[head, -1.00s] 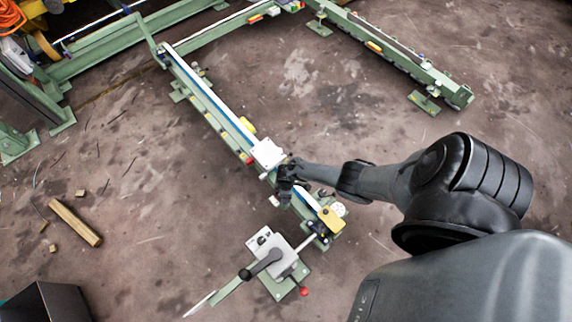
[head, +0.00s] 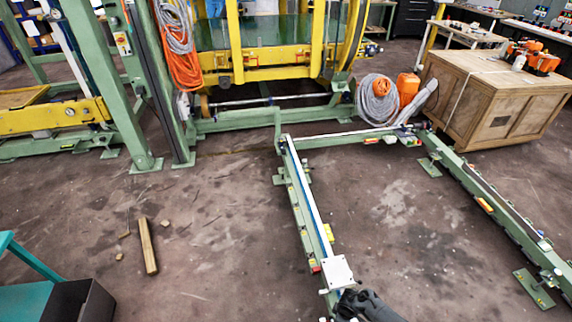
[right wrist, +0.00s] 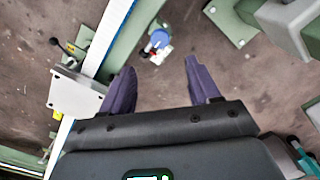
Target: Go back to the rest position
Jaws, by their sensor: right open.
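My right gripper (right wrist: 160,88) is open in the right wrist view, its two dark fingers spread apart with nothing between them. Beside it on the left is the green rail (right wrist: 118,50) with a white plate (right wrist: 76,95) on it. In the head view the dark end of my right arm shows at the bottom edge, just right of the white plate (head: 339,271) on the green rail (head: 305,205). Its fingers are not clear there. My left gripper is not in view.
A second green rail (head: 495,210) runs along the right. A wooden crate (head: 495,95) stands at the back right, near coiled grey hose (head: 377,100). A wooden block (head: 147,245) and a dark box (head: 78,300) are at the left. The floor between the rails is clear.

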